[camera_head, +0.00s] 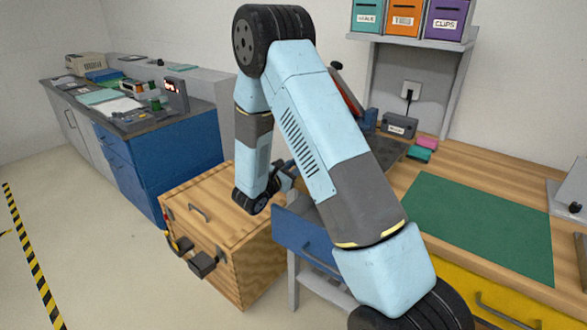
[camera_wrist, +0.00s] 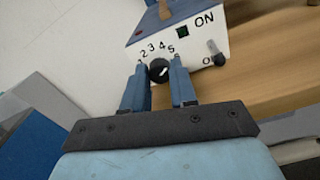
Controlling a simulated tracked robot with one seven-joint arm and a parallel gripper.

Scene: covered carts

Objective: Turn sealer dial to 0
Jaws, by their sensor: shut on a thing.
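The sealer (camera_wrist: 190,50) shows in the wrist view as a pale panel with a blue top edge. Its round black dial (camera_wrist: 158,71) has a white mark that seems to point to the upper right, toward the 5 side; the exact setting is hard to read. Numbers 1 to 5 arc above the dial. My gripper (camera_wrist: 158,68) has its blue fingers on the left and right of the dial, shut on it. In the head view my arm hides the dial and most of the sealer; my gripper (camera_head: 285,174) shows only partly.
The sealer panel also has a green light (camera_wrist: 183,31), the word ON and a small lever (camera_wrist: 216,54). The workbench has a green mat (camera_head: 480,225) and a grey box (camera_head: 399,125). Open floor lies at left.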

